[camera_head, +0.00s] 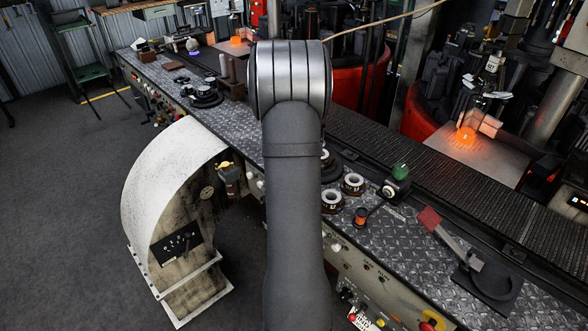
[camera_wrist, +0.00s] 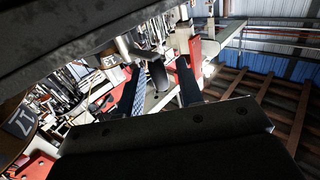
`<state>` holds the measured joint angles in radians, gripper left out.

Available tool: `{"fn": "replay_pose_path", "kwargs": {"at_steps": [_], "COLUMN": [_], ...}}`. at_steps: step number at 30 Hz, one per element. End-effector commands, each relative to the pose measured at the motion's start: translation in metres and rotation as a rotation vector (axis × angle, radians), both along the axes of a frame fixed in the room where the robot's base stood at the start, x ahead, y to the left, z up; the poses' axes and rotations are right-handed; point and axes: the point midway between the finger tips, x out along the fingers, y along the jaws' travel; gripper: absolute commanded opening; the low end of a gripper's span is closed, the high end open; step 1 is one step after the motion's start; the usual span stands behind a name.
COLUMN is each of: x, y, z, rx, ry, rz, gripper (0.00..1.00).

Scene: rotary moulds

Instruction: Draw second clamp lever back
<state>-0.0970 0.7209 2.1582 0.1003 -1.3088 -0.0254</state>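In the head view a lever with a flat red handle (camera_head: 430,220) leans over a black base on the right of the metal-plated bench (camera_head: 385,250). A lever with a green knob (camera_head: 400,171) stands left of it. I cannot tell which one is the second clamp lever. My arm crosses the middle of the head view and hides my gripper there. In the wrist view my gripper (camera_wrist: 157,85) has its two dark fingers apart, with a visible gap. A dark grey rounded piece (camera_wrist: 157,74) shows between the fingertips; I cannot tell its depth or whether it touches.
Ringed dials (camera_head: 354,184) and a small orange-and-black spool (camera_head: 361,215) sit beside my arm. A dark conveyor (camera_head: 440,180) runs behind the bench. A glowing orange block (camera_head: 466,135) lies at a red rotary machine. A white curved cabinet (camera_head: 165,190) stands left.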

Motion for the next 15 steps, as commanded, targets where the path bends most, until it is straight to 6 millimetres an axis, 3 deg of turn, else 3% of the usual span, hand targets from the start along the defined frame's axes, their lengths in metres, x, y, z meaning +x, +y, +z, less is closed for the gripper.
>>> {"fn": "replay_pose_path", "kwargs": {"at_steps": [12,15], "x": [0.0093,0.0092], "y": [-0.0001,-0.0001], "z": [0.0002,0.0002], "rx": [0.0,0.0], "ry": [0.0,0.0], "rz": [0.0,0.0], "gripper": [0.34,0.14]}}
